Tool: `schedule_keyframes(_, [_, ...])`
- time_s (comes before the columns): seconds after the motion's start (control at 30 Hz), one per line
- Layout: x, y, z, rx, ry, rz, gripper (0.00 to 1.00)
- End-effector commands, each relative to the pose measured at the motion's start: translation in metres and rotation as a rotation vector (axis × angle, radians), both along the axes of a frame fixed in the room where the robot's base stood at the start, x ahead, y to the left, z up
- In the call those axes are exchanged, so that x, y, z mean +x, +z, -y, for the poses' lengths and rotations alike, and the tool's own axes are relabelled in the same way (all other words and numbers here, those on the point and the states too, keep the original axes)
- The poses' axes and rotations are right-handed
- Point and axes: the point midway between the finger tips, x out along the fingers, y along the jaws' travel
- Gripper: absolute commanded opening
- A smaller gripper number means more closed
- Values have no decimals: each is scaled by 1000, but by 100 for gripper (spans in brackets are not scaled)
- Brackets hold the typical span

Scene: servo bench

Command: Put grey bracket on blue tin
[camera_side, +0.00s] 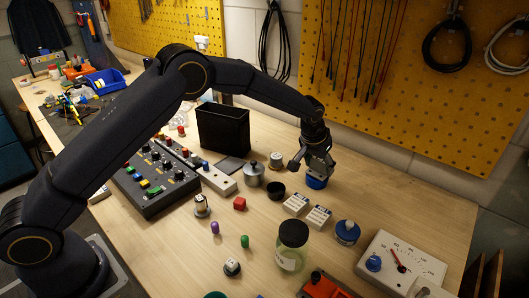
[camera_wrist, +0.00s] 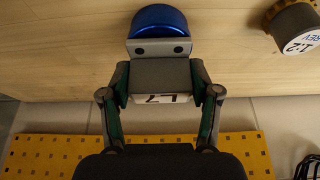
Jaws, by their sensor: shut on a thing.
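The grey bracket (camera_wrist: 160,48), with two dark holes in its flange and a white label on its body, is between the fingers of my gripper (camera_wrist: 160,84). My gripper is shut on it. A round, glossy blue tin (camera_wrist: 158,19) shows just beyond the bracket's flange, which overlaps its near edge. In the side view my gripper (camera_side: 318,168) is low, right over the blue tin (camera_side: 316,183), which stands on the bench. I cannot tell whether the bracket touches the tin. In the side view the bracket is hard to separate from the dark fingers.
A dark cup (camera_side: 276,190) and two white labelled blocks (camera_side: 307,210) stand close by. Another blue-topped container (camera_side: 347,232) stands to the right, near a glass jar (camera_side: 292,247) and a white meter (camera_side: 401,263). The pegboard wall (camera_side: 410,80) rises behind.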

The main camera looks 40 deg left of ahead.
Motion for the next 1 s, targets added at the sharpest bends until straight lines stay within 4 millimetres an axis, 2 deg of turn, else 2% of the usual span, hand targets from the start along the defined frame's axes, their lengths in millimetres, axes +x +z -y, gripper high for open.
schedule_keyframes(0.03, [0,-2,0,0,0,-1,26])
schedule_keyframes(0.07, [0,-2,0,0,0,-1,64])
schedule_keyframes(0.3, [0,-2,0,0,0,-1,87])
schedule_keyframes(0.67, [0,3,0,0,0,0,87])
schedule_keyframes(0.77, [-6,16,0,0,-1,1,87])
schedule_keyframes(1.0, [-26,67,0,-1,-1,3,87])
